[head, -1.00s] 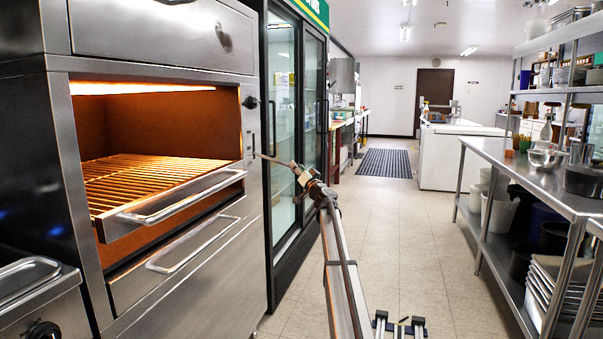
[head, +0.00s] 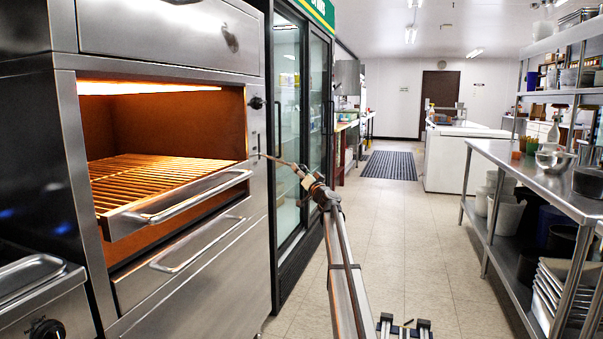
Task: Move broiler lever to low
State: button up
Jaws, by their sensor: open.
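The steel broiler (head: 180,65) stands at the left with its lit grill rack showing. A black knob-ended control, apparently the lever (head: 256,103), sticks out near the top of its right front panel, above a small dark slot mark. My gripper (head: 294,168) is small at the end of my arm, in front of the broiler's right edge and lower than the black knob. A thin rod-like part reaches from it toward the panel. Whether that part touches the panel cannot be told. The gripper is apart from the black knob and its fingers are hard to make out.
The rack's bar handle (head: 200,197) and a lower drawer handle (head: 195,245) jut out left of my arm. A glass-door fridge (head: 290,150) stands just beyond the broiler. A steel shelf table (head: 530,175) lines the right. The floor aisle (head: 410,230) between is clear.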

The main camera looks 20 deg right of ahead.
jog(key=v, duration=1.2)
jog(key=shift+s+a+r, duration=0.1)
jog(key=shift+r, duration=0.05)
